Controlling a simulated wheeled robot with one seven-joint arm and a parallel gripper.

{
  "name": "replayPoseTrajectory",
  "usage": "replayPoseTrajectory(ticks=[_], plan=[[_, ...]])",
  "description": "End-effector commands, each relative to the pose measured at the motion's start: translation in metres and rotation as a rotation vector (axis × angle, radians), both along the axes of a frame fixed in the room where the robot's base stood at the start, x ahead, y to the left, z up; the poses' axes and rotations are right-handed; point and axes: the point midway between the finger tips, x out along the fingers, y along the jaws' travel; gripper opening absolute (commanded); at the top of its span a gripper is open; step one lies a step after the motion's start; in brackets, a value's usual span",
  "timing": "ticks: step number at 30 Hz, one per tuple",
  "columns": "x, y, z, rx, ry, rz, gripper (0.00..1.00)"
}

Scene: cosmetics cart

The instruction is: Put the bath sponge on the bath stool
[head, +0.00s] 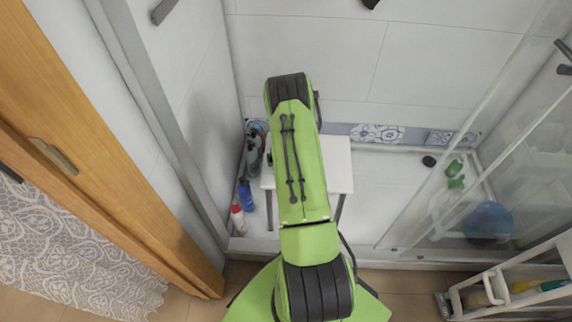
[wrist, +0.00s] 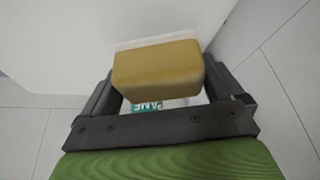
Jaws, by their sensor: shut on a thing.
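The bath sponge (wrist: 158,68) is a yellow-brown block with a pale layer along its far edge, in the wrist view. It sits between the two dark fingers of my gripper (wrist: 162,82), which is shut on it. The bath stool (head: 338,165) is white and stands in the shower in the head view. My gripper and the sponge are hidden behind the arm in the head view.
Several bottles, including a blue one (head: 246,195) and a red-and-white one (head: 238,218), stand left of the stool by the wall. A glass panel (head: 480,150) is on the right, with a blue round object (head: 488,222) behind it. A white cart (head: 510,285) stands at lower right.

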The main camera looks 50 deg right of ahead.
Motion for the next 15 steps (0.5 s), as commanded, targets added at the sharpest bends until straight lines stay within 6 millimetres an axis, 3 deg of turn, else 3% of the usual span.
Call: replayPoseTrajectory(ticks=[5,13,14,15], plan=[[0.001,0.003,-0.033,0.002,0.000,0.003,0.70],[0.001,0.003,-0.034,0.001,0.000,0.004,0.66],[0.001,0.003,-0.034,0.001,0.000,0.004,0.96],[0.001,0.003,-0.034,0.001,0.000,0.004,1.00]])
